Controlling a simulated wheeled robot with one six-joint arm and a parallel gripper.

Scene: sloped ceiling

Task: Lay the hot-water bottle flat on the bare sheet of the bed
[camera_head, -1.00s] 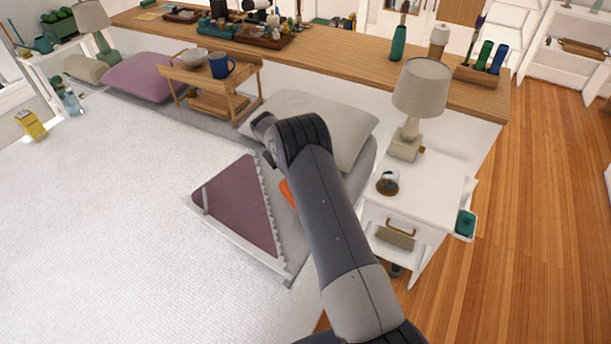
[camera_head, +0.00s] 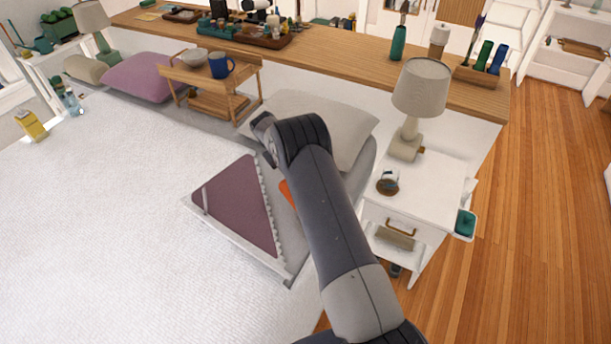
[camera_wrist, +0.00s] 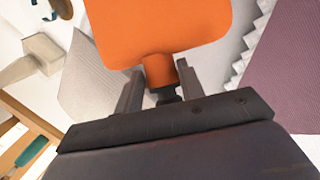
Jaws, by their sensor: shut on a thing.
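The orange hot-water bottle (camera_wrist: 155,25) fills the upper middle of the wrist view. My gripper (camera_wrist: 160,82) is shut on its narrow neck. In the head view only a small orange part of the bottle (camera_head: 287,191) shows beside my arm, which hides the rest and the fingers. The bed (camera_head: 110,200) has a white cover. Its folded-back corner shows a purple triangle (camera_head: 238,205) with a scalloped edge. A bare grey strip of sheet (camera_head: 289,240) shows between this fold and my arm. I cannot tell whether the bottle touches the sheet.
A pale pillow (camera_head: 345,130) lies behind my arm. A wooden bed tray (camera_head: 245,85) carries a blue mug (camera_head: 221,66) and a bowl. A white nightstand (camera_head: 430,190) with a lamp (camera_head: 422,90) and a glass stands close at right. A long wooden shelf runs behind the bed.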

